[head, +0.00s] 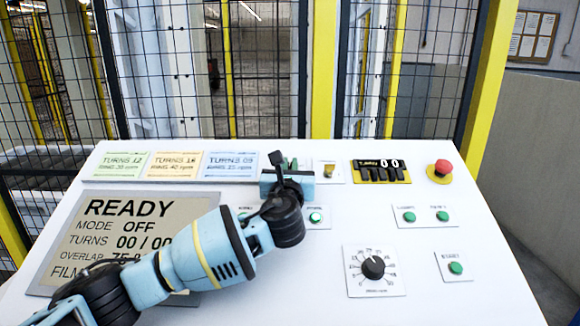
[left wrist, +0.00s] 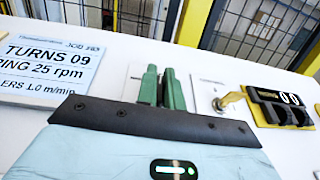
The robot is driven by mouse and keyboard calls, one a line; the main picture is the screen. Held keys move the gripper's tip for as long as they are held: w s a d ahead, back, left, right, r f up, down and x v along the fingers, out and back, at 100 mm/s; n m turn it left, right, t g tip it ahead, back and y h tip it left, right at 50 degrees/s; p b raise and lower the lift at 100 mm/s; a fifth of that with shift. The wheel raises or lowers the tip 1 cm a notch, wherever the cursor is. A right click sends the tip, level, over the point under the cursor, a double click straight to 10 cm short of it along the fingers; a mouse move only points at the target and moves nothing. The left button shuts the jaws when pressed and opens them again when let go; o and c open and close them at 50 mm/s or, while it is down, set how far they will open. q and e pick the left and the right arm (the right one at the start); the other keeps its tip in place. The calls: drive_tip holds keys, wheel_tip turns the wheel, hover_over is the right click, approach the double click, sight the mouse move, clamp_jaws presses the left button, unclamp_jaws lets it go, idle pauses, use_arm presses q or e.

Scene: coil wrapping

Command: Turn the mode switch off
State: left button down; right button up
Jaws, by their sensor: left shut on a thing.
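My left gripper (head: 289,163) is at the top middle of the white sloped panel, just right of the blue TURNS 09 card. In the left wrist view its two green fingers (left wrist: 160,86) stand close together against a plate on the panel. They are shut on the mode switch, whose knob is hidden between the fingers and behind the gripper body. The display (head: 105,228) reads READY and MODE OFF, with TURNS 00 / 00; my left arm covers its lower right part. My right gripper is not in view.
Right of the gripper are a yellow key switch (head: 329,171), a black counter (head: 381,171) and a red emergency button (head: 439,171). Lower down are a black dial (head: 374,267) and several green buttons. A mesh fence stands behind the panel.

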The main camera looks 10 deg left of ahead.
use_arm(q)
drive_tip(key=shift+n+y, duration=0.5)
drive_tip(key=shift+y, duration=0.2)
drive_tip(key=c, duration=1.5)
unclamp_jaws()
drive_tip(key=shift+f, duration=0.1)
